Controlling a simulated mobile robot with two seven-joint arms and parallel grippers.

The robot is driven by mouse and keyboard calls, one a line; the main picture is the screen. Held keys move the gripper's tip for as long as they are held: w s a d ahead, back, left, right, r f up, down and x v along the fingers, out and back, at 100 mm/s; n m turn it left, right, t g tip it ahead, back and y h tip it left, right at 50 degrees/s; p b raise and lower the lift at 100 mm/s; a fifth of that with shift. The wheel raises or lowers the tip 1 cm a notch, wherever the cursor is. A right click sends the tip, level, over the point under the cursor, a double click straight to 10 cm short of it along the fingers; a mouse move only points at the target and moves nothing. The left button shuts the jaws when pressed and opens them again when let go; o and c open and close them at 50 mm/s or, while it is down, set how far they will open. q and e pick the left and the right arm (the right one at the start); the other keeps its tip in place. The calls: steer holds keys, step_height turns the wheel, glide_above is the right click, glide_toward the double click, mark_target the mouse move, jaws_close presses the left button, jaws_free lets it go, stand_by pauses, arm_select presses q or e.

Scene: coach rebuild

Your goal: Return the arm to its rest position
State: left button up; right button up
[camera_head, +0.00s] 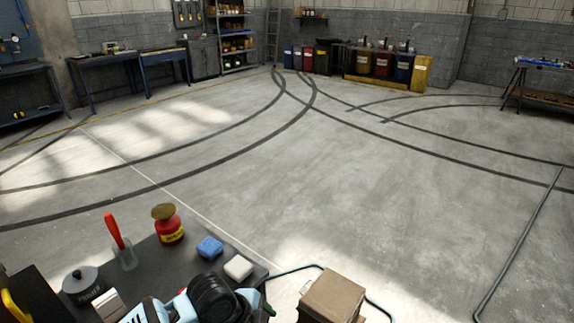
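Part of an arm (212,298), pale blue and black, shows at the bottom edge of the head view, in front of a dark tabletop (160,262). I take it to be mine, but I cannot tell which arm it is. No gripper fingers can be made out in this view. Nothing held can be seen.
The tabletop bears a red-handled tool in a clear jar (122,248), a red tin (168,228), a blue block (209,247), a white block (238,267) and a dark round container (83,285). A brown box (333,297) stands to the right.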

arm_select(q)
steer(key=s+f+n+t+h, duration=0.2)
steer(key=s+f+n+t, duration=0.1)
steer(key=s+f+n, duration=0.25)
steer(key=s+a+f+n+t+y, duration=0.2)
steer(key=s+a+f+n, duration=0.2)
steer(key=s, duration=0.5)
steer(key=s+a+f+n+t+y, duration=0.2)
steer(key=s+a+f+n+y, duration=0.1)
steer(key=s+a+n, duration=0.5)
steer(key=s+a+f, duration=0.1)
steer(key=a, duration=0.2)
steer(key=shift+a+f, duration=0.25)
steer(key=shift+f, duration=0.15)
steer(key=shift+n, duration=0.25)
